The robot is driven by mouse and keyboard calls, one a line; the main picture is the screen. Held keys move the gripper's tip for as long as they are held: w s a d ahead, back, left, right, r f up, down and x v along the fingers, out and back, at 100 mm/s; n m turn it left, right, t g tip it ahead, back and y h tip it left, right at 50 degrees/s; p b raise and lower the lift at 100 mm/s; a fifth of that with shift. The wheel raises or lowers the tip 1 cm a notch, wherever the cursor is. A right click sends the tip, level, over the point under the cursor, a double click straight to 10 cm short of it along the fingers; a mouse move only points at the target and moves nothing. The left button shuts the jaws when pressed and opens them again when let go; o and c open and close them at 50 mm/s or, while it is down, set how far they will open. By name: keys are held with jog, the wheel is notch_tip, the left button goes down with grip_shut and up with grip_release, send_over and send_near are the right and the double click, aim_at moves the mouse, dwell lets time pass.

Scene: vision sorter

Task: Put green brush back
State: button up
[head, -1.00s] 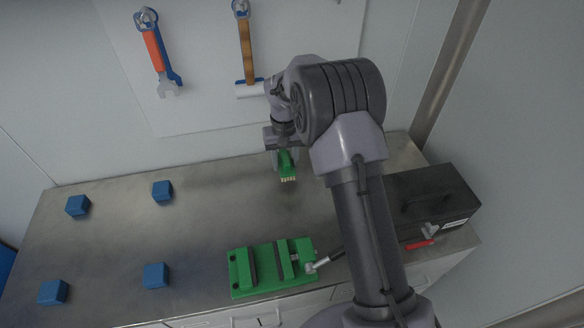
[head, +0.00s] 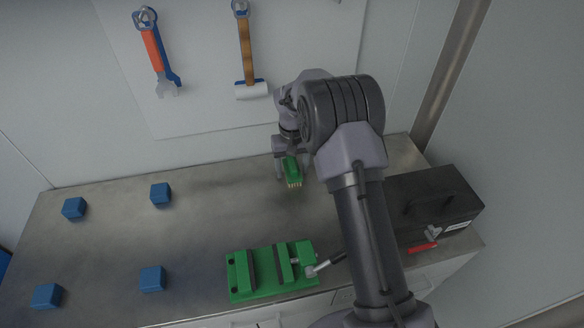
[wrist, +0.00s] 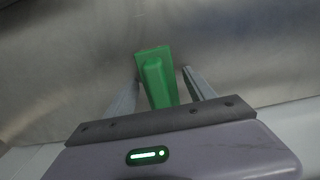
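The green brush (head: 293,171) is between the two fingers of my gripper (head: 292,174), over the back middle of the metal bench. Its pale bristles point down toward the front in the head view. In the wrist view the green brush (wrist: 157,79) sits between the grey fingers of my gripper (wrist: 160,82). The left finger looks close to it, and a narrow gap shows at the right. The brush moves along with my gripper, so I take it as held. How high it is above the bench is hard to tell.
A green vise (head: 240,278) stands at the bench front. A black toolbox (head: 455,207) with a red-handled tool (head: 422,247) beside it is at the right. Blue blocks (head: 161,193) are spread on the left. A wrench (head: 153,52) and hammer (head: 247,50) hang on the wall panel.

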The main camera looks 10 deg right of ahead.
aim_at(292, 164)
jog(key=s+a+r+m+t+p, duration=0.15)
jog(key=s+r, duration=0.25)
jog(key=r, duration=0.8)
jog(key=s+r+p, duration=0.2)
jog(key=s+r, duration=0.2)
jog(key=r, duration=0.9)
jog(key=s+a+r+m+t+y, duration=0.1)
jog(key=s+r+t, duration=0.1)
jog(key=s, duration=1.1)
jog(key=s+a+r+m+t+y, duration=0.1)
jog(key=s+r+m+t, duration=0.1)
jog(key=s, duration=1.1)
jog(key=shift+s+a+r, duration=0.15)
jog(key=shift+a+r, duration=0.05)
jog(key=shift+r, duration=0.05)
